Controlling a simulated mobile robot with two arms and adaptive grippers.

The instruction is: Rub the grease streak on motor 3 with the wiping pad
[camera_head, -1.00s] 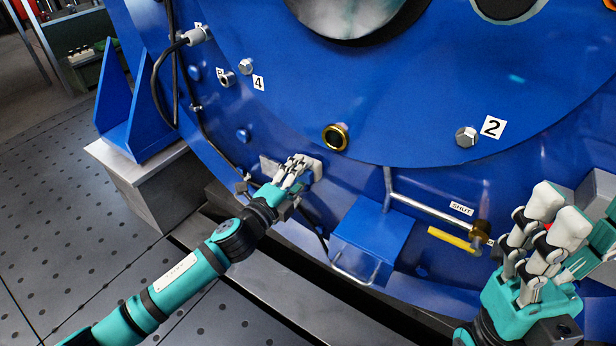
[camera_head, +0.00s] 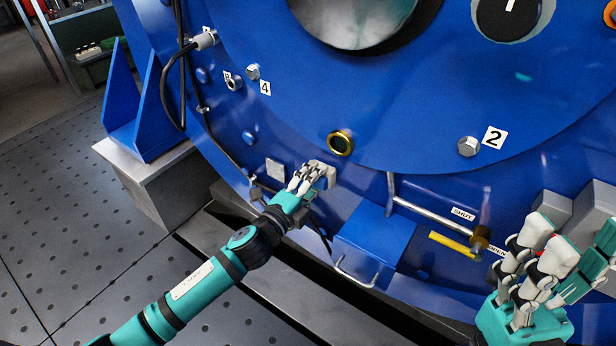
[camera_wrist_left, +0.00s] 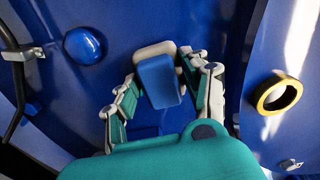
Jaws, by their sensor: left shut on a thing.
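My left gripper (camera_head: 312,180) is shut on the wiping pad (camera_head: 328,174), low on the blue motor's face. In the left wrist view the pad has a blue block (camera_wrist_left: 158,82) between the fingers (camera_wrist_left: 163,92) and a pale layer (camera_wrist_left: 155,50) at the motor face. The pad seems to meet the face, but exact contact is hard to tell. I cannot make out a grease streak; the pad and fingers may cover it. No number 3 is readable on the blue motor (camera_head: 300,100). My right gripper (camera_head: 548,262) is open and empty at the lower right.
A brass-rimmed port (camera_head: 341,143) lies just above and right of the pad. A pale plate (camera_head: 277,171) is left of it. A blue box (camera_head: 375,235) with a wire handle and a yellow lever (camera_head: 452,244) are below right. Black cables (camera_head: 205,125) run along the left.

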